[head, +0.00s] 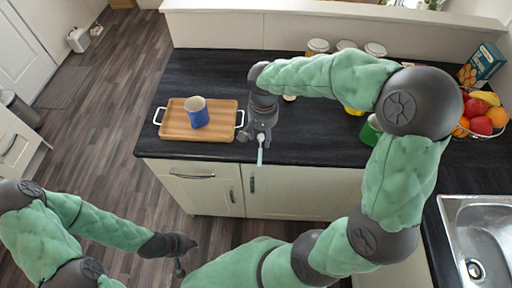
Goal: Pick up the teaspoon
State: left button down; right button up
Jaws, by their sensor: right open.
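The teaspoon (260,155) appears as a small thin thing with a pale blue handle, by the counter's front edge. Its handle points toward the front, and its upper end is light. My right gripper (258,137) is open and points down over the upper end, with a finger on either side. I cannot tell whether the fingers touch it. My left gripper (179,264) hangs low over the floor in front of the cabinets, away from the counter. Its fingers are small and dark, so its opening is unclear.
A wooden tray (175,131) with white handles holds a blue mug (197,113), just left of my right gripper. Several jars (318,46) stand at the back. A fruit basket (483,113), a box (482,64) and a sink (480,235) are at the right.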

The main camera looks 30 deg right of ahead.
send_over(261, 153)
jog(key=f, duration=0.2)
jog(key=f+b, duration=0.1)
jog(key=f, duration=0.1)
jog(key=shift+s, duration=0.25)
jog(key=shift+w+d+f+b, duration=0.1)
jog(key=shift+f+b, duration=0.15)
jog(key=shift+f, duration=0.75)
jog(key=shift+w+a+f+b, duration=0.15)
jog(key=shift+f+b, duration=0.15)
jog(key=shift+f, duration=0.75)
jog(key=shift+w+d+f+b, duration=0.15)
jog(key=shift+f+b, duration=0.1)
jog(key=shift+f, duration=0.75)
jog(key=shift+s, duration=0.1)
jog(key=c, duration=1)
